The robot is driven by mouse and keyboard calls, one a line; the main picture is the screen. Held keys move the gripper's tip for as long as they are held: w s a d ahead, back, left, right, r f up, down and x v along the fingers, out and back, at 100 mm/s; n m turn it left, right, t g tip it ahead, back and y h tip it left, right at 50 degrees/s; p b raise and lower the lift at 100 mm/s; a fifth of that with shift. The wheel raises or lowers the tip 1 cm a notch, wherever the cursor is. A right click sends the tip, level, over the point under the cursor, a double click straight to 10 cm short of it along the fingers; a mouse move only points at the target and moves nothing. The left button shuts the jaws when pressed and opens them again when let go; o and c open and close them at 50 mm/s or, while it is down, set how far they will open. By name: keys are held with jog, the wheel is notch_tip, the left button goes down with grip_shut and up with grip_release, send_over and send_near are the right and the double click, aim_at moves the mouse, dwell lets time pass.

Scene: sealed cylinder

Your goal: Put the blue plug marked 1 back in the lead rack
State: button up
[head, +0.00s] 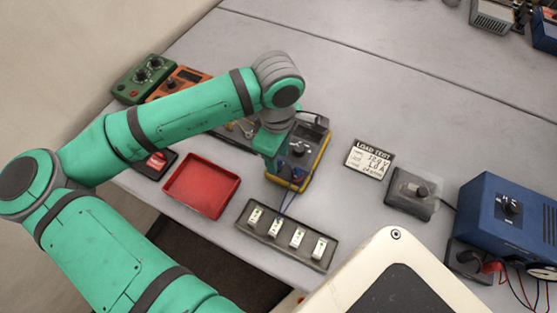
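My gripper (285,155) points down over a dark meter with a yellow edge (315,165), right of the red tray. Its fingertips are mostly hidden by the wrist and green housing, so I cannot tell whether it is open or shut. Small blue plugs (298,149) show at the meter, right beside the gripper; I cannot read a 1 on them or tell whether the gripper touches them. Thin blue leads (289,202) run from the meter down to a dark rack (263,238). The rack bears several white labelled blocks (275,227), their marks too small to read.
An empty red tray (202,186) lies left of the rack. Green (146,75) and orange (184,78) instruments stand behind my arm.

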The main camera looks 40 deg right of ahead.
jog(key=shift+s+f, duration=0.15)
jog(key=shift+f, duration=0.5)
dwell(0.9)
grip_shut()
jog(key=shift+r, duration=0.15)
jog(key=shift+r, duration=2.85)
